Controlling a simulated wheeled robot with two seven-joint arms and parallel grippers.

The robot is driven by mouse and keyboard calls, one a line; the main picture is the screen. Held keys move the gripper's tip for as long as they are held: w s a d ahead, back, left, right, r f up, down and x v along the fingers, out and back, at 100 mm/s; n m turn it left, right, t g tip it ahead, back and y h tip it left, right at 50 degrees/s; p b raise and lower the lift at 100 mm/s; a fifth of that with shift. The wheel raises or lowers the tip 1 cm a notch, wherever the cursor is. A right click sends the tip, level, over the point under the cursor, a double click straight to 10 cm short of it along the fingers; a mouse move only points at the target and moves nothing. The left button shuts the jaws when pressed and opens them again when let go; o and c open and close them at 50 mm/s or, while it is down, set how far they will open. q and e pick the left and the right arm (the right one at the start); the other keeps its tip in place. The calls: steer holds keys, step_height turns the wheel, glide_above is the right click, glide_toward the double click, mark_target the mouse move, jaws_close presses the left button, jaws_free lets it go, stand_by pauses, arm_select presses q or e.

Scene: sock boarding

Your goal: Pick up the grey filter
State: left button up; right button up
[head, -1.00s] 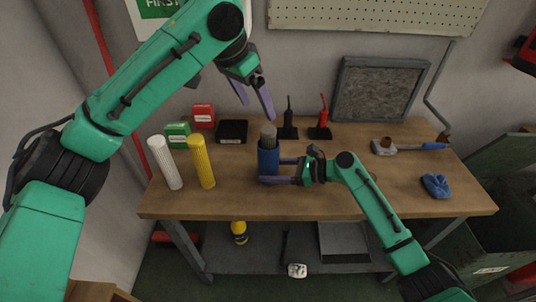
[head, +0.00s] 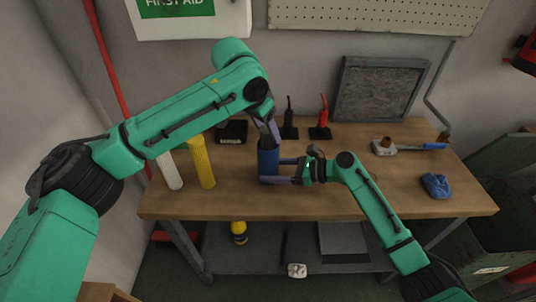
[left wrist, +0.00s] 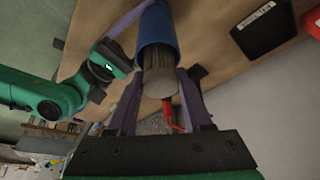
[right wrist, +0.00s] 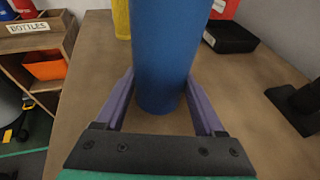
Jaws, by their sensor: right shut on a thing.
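The grey filter (head: 265,139) stands upright in the open top of a blue cylinder (head: 268,160) on the workbench, with its upper end sticking out. It also shows in the left wrist view (left wrist: 160,78). My left gripper (head: 266,131) is above the cylinder, pointing down, its fingers open on both sides of the grey filter. Its hand partly hides the filter in the head view. My right gripper (head: 272,170) is shut on the blue cylinder from the right side. The cylinder also shows between its fingers in the right wrist view (right wrist: 162,55).
A yellow filter (head: 203,165) and a white filter (head: 170,172) stand left of the cylinder. A blue cloth (head: 435,186) lies right. The bench's front is clear.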

arm_select(q)
steer(key=shift+r, duration=0.1)
jaws_close()
arm_select(e)
steer(key=o, duration=1)
steer(key=shift+c, duration=0.2)
arm_select(q)
step_height(320, 180, up, 18)
arm_select(e)
steer(key=shift+d, duration=0.1)
